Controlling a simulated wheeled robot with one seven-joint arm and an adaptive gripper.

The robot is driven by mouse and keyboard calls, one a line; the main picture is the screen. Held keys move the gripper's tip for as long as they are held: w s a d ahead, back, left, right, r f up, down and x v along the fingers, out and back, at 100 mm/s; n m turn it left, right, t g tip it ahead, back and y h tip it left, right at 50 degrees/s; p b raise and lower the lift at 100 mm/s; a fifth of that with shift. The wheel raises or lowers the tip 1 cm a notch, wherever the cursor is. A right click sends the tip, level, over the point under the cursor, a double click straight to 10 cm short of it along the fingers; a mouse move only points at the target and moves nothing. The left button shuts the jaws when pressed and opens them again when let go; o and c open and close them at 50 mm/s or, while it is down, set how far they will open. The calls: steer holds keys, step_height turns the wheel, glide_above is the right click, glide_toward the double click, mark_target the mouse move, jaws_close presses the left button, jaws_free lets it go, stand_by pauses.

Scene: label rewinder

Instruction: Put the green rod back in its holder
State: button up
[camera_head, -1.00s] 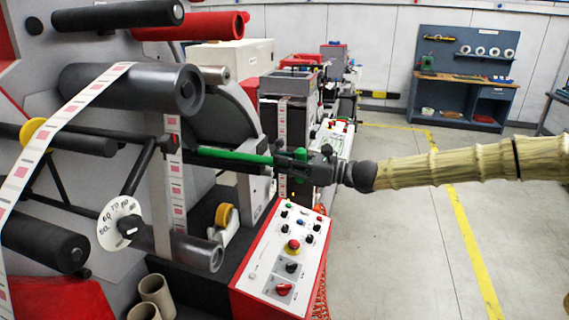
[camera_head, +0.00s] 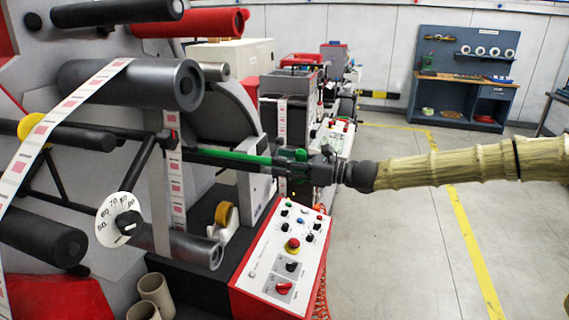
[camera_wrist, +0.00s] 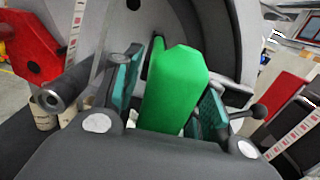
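The green rod (camera_head: 238,157) lies nearly level in front of the label machine, pointing left from my gripper (camera_head: 284,160). The rod's holder cannot be clearly made out.
A grey roller (camera_head: 150,86) with the label strip is at the left. A white dial (camera_head: 120,219) sits below it. The red-edged control panel (camera_head: 285,258) stands below my gripper. Cardboard cores (camera_head: 155,293) are at the lower left. The floor at right is open.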

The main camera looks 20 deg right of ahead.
steer(key=v, duration=1.2)
stand_by(0.3)
steer(key=shift+f, duration=0.1)
